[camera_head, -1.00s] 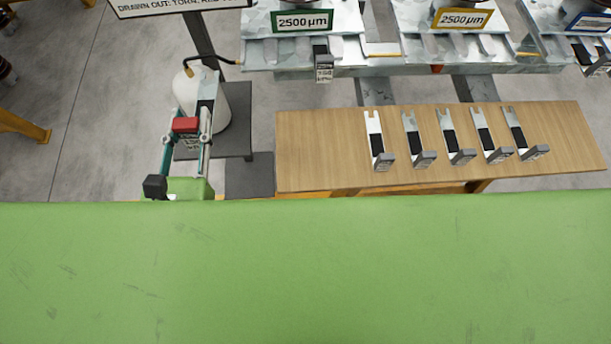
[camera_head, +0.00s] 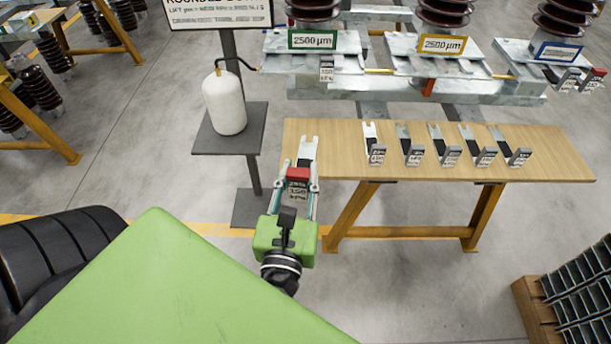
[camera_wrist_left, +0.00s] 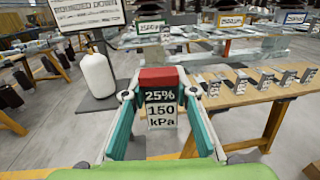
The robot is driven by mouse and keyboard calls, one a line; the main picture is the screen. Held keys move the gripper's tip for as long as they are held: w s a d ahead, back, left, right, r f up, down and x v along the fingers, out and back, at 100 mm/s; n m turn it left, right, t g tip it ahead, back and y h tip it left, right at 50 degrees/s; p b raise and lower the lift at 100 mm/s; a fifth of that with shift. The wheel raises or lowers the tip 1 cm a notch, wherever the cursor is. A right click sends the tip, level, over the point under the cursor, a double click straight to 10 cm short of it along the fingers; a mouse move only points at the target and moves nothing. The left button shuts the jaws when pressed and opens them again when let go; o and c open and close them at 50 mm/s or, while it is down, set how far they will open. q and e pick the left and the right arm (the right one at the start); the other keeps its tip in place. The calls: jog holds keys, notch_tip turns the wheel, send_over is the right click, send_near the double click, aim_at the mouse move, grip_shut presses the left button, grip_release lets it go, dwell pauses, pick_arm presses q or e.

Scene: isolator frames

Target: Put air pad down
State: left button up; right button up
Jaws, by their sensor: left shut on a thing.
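My left gripper (camera_head: 298,192) is shut on an air pad (camera_head: 307,150), a flat metal piece with a forked end, a dark strip and a grey end block. The block's label reads 25% and 150 kPa in the left wrist view (camera_wrist_left: 161,108), below a red top. In the head view the pad's forked end overlaps the left end of the wooden table (camera_head: 340,165); whether it touches the wood I cannot tell. Several similar air pads (camera_head: 411,146) lie in a row on the table to the right. My right gripper is not in view.
A white tank (camera_head: 225,102) stands on a dark stand (camera_head: 205,143) left of the table. Behind the table is a metal frame (camera_head: 420,90) with green, yellow and blue 2500 µm signs. A rack of dark plates (camera_head: 580,300) is at lower right. The tabletop's left end looks otherwise bare.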

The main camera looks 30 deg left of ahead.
aim_at(299, 160)
pick_arm(q)
jog(key=a+f+y, duration=0.1)
jog(key=w+a+f+n+g+y+b, duration=0.1)
jog(key=f, duration=0.1)
jog(key=shift+w+f, duration=0.15)
jog(key=shift+f, duration=0.05)
jog(key=w+a+f, duration=0.1)
jog(key=w, duration=0.1)
jog(key=w+a+f, duration=0.1)
jog(key=w, duration=0.1)
jog(key=w+a, duration=0.1)
jog(key=w, duration=0.1)
jog(key=shift+w+a+f+p, duration=0.1)
jog(key=shift+a+f+p, duration=0.2)
jog(key=shift+f, duration=0.1)
jog(key=w+a+f+b, duration=0.2)
jog(key=w+f, duration=0.3)
jog(key=f, duration=0.4)
jog(key=shift+a+f, duration=0.4)
jog(key=shift+a, duration=0.15)
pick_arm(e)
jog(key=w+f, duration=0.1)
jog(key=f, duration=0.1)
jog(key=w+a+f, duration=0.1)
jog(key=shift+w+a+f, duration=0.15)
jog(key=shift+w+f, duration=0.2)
pick_arm(q)
jog(key=shift+w, duration=0.1)
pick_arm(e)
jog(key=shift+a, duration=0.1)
